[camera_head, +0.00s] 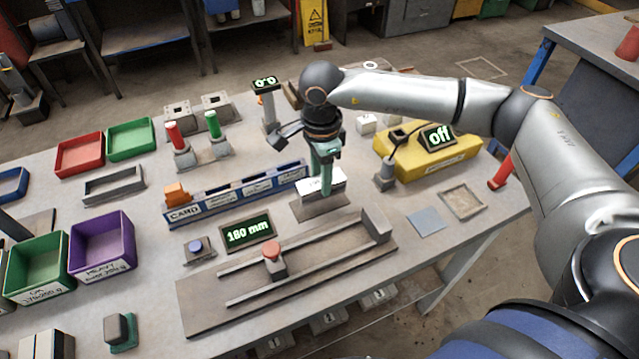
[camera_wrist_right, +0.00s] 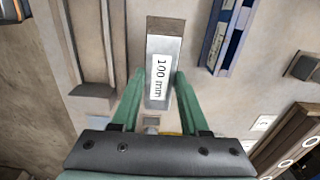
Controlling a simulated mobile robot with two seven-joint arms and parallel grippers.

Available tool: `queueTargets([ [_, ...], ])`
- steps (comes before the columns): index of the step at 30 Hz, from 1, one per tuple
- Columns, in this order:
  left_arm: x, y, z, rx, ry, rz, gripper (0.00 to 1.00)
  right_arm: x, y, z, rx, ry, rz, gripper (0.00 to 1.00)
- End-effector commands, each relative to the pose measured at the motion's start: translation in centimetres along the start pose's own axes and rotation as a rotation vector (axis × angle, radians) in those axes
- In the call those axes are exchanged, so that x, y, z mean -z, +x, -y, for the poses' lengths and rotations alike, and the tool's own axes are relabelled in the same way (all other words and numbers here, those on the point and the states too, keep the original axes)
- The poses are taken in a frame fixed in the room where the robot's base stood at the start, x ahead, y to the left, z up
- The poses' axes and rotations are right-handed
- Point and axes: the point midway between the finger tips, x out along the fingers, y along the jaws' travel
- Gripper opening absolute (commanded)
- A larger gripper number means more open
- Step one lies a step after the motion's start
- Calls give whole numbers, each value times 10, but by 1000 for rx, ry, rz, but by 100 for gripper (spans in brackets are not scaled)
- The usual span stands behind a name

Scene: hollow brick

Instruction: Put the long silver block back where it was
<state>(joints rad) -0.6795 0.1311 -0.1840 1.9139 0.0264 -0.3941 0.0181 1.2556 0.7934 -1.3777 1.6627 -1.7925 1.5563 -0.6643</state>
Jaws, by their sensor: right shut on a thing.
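My right gripper (camera_head: 324,190) points down over the table and is shut on a silver block. In the right wrist view, the silver block (camera_wrist_right: 163,48) lies between the green fingers (camera_wrist_right: 155,92) and bears a white "100 mm" label. In the head view, part of the block (camera_head: 338,182) shows behind the fingers, just above or on a brown plate (camera_head: 318,207); I cannot tell if it touches. The plate also shows past the block's end in the wrist view (camera_wrist_right: 166,25). My left gripper is not in view.
A blue rack labelled CARD (camera_head: 235,196) stands left of the gripper. A sliding fixture with a red knob (camera_head: 272,262) and a "180 mm" display (camera_head: 248,233) lie in front. A yellow box (camera_head: 440,160) with an "off" display stands right. Coloured trays (camera_head: 102,247) are at the left.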

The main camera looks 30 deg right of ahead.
Motion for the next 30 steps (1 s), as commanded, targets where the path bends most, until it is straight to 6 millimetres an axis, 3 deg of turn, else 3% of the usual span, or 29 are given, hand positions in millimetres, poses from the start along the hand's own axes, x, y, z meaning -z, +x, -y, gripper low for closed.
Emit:
queueTargets([
  [9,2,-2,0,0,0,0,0,-2,33,5,0,1,1,0],
  [21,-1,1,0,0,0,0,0,-2,40,5,3,0,2,0],
  [22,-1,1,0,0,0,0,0,-1,40,5,0,0,0,47],
  [30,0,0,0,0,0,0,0,-1,39,4,0,1,0,74],
])
